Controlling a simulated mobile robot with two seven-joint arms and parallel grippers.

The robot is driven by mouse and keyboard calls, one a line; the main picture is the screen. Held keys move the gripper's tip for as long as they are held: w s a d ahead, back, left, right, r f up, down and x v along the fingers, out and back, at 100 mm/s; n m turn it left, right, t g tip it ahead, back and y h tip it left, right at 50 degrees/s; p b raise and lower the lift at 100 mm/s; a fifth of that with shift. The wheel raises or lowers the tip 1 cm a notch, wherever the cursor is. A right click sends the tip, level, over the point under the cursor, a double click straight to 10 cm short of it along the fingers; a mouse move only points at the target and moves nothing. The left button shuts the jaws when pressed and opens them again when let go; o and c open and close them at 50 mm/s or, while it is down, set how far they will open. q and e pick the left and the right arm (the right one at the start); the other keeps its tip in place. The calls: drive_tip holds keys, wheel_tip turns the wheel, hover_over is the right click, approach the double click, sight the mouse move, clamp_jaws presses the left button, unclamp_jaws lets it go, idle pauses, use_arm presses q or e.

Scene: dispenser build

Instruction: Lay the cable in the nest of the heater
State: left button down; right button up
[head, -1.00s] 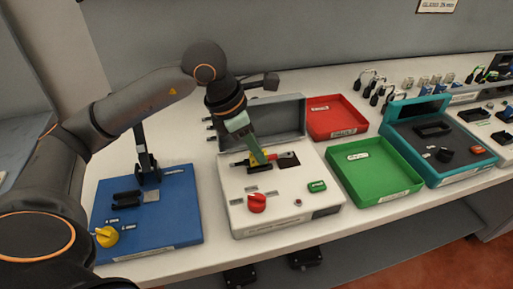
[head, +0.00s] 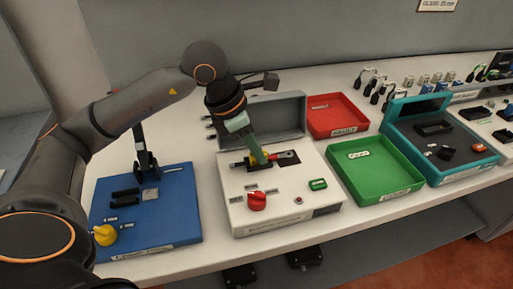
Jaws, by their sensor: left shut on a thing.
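The fingers hide the rest of the cable and most of the nest. I cannot tell whether the cable touches the nest. My right gripper is not in view.
The heater has a red knob (head: 257,201) and a green button (head: 318,184). A blue machine (head: 160,230) stands left. A red tray (head: 338,105) and a green tray (head: 390,190) stand right, then a teal case (head: 461,171). Several cables lie at the back right.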

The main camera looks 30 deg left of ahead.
use_arm(q)
drive_tip(key=c, duration=0.7)
unclamp_jaws()
drive_tip(key=shift+o, duration=0.4)
drive_tip(key=o, duration=0.3)
drive_tip(key=shift+r, duration=0.1)
drive_tip(key=shift+r+p, duration=2.75)
drive_tip(key=shift+r, duration=0.65)
